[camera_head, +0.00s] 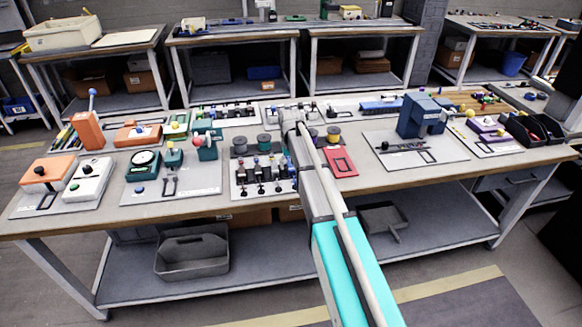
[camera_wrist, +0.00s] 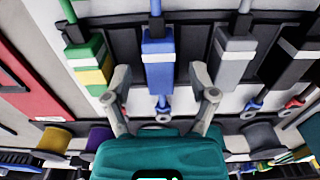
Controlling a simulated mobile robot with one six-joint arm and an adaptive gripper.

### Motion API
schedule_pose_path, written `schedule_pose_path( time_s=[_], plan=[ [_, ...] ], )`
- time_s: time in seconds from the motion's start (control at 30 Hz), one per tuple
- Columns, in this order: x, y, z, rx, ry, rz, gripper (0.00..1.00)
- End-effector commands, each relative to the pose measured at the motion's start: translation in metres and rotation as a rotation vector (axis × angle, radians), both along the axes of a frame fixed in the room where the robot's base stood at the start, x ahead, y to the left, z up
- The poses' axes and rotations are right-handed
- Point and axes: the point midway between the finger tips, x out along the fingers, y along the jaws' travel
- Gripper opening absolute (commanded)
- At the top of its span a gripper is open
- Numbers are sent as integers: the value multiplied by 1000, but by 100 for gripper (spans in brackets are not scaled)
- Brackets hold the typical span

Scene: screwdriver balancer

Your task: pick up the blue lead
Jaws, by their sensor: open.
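The blue lead (camera_wrist: 158,62) has a blue plug body with a white band and a thin cable end at the top of the wrist view. It sits in the dark rack (camera_wrist: 122,45), between a green-and-yellow lead (camera_wrist: 90,62) and a grey lead (camera_wrist: 232,58). My gripper (camera_wrist: 159,76) is open, with one fingertip on each side of the blue plug. A gap shows between each finger and the plug. In the head view my arm covers the gripper, and I cannot pick out the blue lead there for sure.
A black lead (camera_wrist: 290,55) stands beyond the grey one, so the neighbours are close to my fingers. Spools (camera_wrist: 55,140) lie near the rack. A red plate (camera_head: 340,162) lies right of the rack on the crowded workbench (camera_head: 400,185).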

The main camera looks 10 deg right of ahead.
Motion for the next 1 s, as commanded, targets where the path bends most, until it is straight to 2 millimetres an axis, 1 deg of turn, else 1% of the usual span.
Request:
schedule_pose_path(
  time_s=[0.07,0.1,0.27,0.4,0.47,0.77,1.0],
  plan=[
    [0,0,0,0,0,0,72],
    [0,0,0,0,0,0,65],
    [0,0,0,0,0,0,35],
    [0,0,0,0,0,0,9],
    [0,0,0,0,0,0,0],
    [0,1,0,0,0,1,0],
    [0,1,6,0,0,1,0]
  ],
)
